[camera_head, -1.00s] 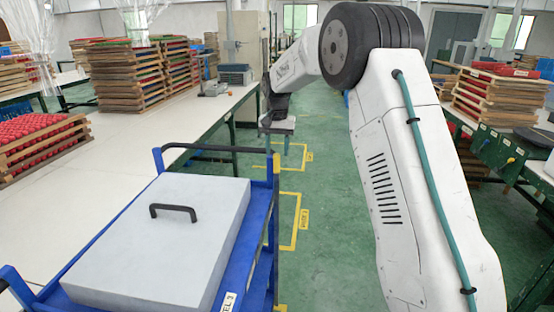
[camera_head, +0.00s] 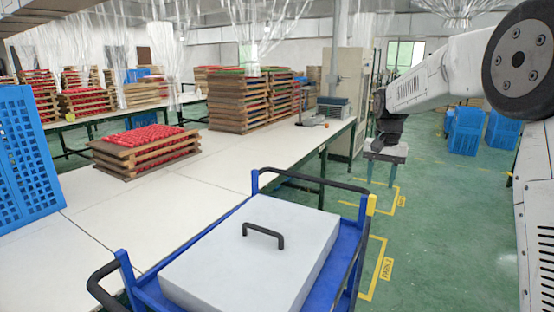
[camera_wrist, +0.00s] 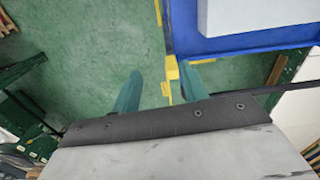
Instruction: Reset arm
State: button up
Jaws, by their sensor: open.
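My arm reaches in from the right in the head view. My gripper (camera_head: 381,178) hangs from it above the green floor, beyond the far right corner of the blue cart. In the wrist view its two green fingers (camera_wrist: 161,68) stand apart with nothing between them. A grey slab-like box (camera_head: 262,262) with a black handle (camera_head: 263,236) lies on the blue cart (camera_head: 345,258). My gripper is apart from the box. A corner of the box (camera_wrist: 260,14) and the cart's blue edge (camera_wrist: 240,44) also show in the wrist view.
A long white table (camera_head: 205,180) runs left of the cart. It holds stacked wooden trays with red contents (camera_head: 145,150), taller tray stacks (camera_head: 250,100) and a blue crate (camera_head: 25,160). Blue crates (camera_head: 466,130) stand on the floor at the back right. Green floor (camera_head: 440,230) right of the cart is clear.

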jog(key=s+a+r+n, duration=0.2)
jog(key=s+r, duration=0.2)
jog(key=s, duration=0.8)
jog(key=s+a+r+n, duration=0.1)
jog(key=s+a+r, duration=0.15)
jog(key=s, duration=0.85)
jog(key=s+f+n, duration=0.1)
jog(key=s+f, duration=0.1)
jog(key=s, duration=0.8)
jog(key=s+f+n+t, duration=0.1)
jog(key=s+f, duration=0.2)
jog(key=s, duration=0.7)
jog(key=shift+s+a+f+n, duration=0.3)
jog(key=shift+a+f, duration=0.05)
